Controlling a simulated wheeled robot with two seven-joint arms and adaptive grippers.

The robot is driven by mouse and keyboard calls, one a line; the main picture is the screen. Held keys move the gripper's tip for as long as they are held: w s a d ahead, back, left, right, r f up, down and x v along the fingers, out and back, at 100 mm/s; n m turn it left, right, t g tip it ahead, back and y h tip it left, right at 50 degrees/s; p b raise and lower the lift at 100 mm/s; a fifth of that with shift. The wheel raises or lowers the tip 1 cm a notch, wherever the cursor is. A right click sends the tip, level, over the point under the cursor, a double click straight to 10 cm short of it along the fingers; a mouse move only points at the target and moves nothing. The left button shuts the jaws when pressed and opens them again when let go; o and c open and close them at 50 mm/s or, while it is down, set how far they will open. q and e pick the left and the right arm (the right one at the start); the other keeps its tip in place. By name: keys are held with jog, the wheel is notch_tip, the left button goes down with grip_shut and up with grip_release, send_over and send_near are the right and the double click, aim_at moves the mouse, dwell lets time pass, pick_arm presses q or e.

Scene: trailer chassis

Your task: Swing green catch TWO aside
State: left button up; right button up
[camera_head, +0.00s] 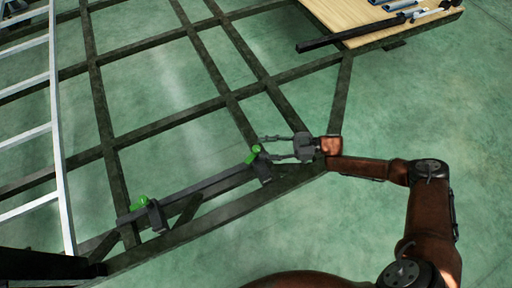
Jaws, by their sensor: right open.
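Two green catches show along the dark bar near the front of the chassis frame. One green catch (253,154) is in the middle of the view, on a dark bracket. The other green catch (140,203) is further left, beside a second dark bracket. I cannot read any number on either, so I cannot tell which is catch two. My right gripper (263,146) is open, its fingers pointing left around or just above the middle catch. Whether the fingers touch it is unclear. My left gripper is not in view.
The dark chassis frame (160,127) crosses the view over a green floor (390,110). A pale ladder (53,110) lies along the left side. A wooden board (345,15) with tools is at the upper right. The floor at right is clear.

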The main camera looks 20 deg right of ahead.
aim_at(256, 148)
jog(key=shift+b+x, duration=0.35)
jog(key=shift+x, duration=1.35)
grip_shut()
